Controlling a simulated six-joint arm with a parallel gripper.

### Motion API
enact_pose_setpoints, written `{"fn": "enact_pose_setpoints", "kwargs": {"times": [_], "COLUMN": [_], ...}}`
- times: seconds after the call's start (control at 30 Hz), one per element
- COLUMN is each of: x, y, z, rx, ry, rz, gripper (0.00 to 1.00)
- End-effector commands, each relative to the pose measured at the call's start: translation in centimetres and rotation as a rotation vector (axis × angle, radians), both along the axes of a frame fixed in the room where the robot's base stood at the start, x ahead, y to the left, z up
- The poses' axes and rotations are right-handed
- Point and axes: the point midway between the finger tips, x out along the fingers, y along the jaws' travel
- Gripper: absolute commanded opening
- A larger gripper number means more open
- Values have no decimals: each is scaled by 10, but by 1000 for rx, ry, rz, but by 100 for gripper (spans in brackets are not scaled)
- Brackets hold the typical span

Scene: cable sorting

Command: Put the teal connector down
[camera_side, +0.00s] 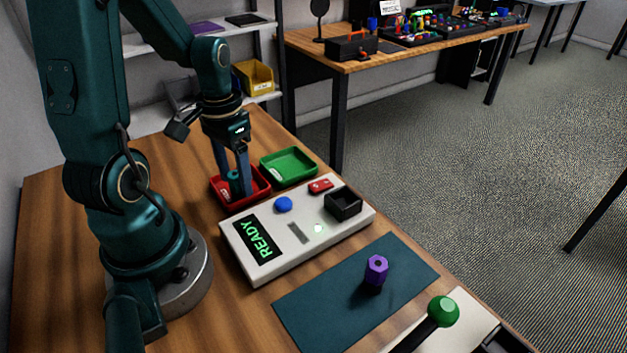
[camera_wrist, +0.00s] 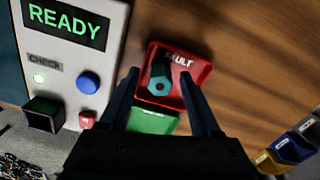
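The teal connector (camera_wrist: 160,84) is in the red tray (camera_wrist: 193,80), which is labelled FAULT, in the wrist view. In the side view the red tray (camera_side: 262,192) stands behind the tester, and the connector is partly hidden by my fingers. My gripper (camera_wrist: 163,77) is over the red tray with one finger on each side of the connector. Gaps show between both fingers and the connector, so it is open. In the side view my gripper (camera_side: 236,188) points down into the tray.
The green tray (camera_side: 289,165) adjoins the red one. The white tester (camera_side: 285,250) reads READY, with a green light, a blue button (camera_side: 284,204) and an empty-looking black socket (camera_side: 343,204). A purple connector (camera_side: 376,269) stands on the dark mat (camera_side: 330,310). A green-knobbed lever (camera_side: 443,311) is in front.

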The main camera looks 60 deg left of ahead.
Motion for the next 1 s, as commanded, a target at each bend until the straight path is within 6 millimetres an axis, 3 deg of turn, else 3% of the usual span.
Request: {"fn": "enact_pose_setpoints", "kwargs": {"times": [0.37,1.0], "x": [1,1], "y": [1,1], "z": [7,109], "rx": [3,3], "ry": [-2,-4], "rz": [0,0], "gripper": [64,64]}}
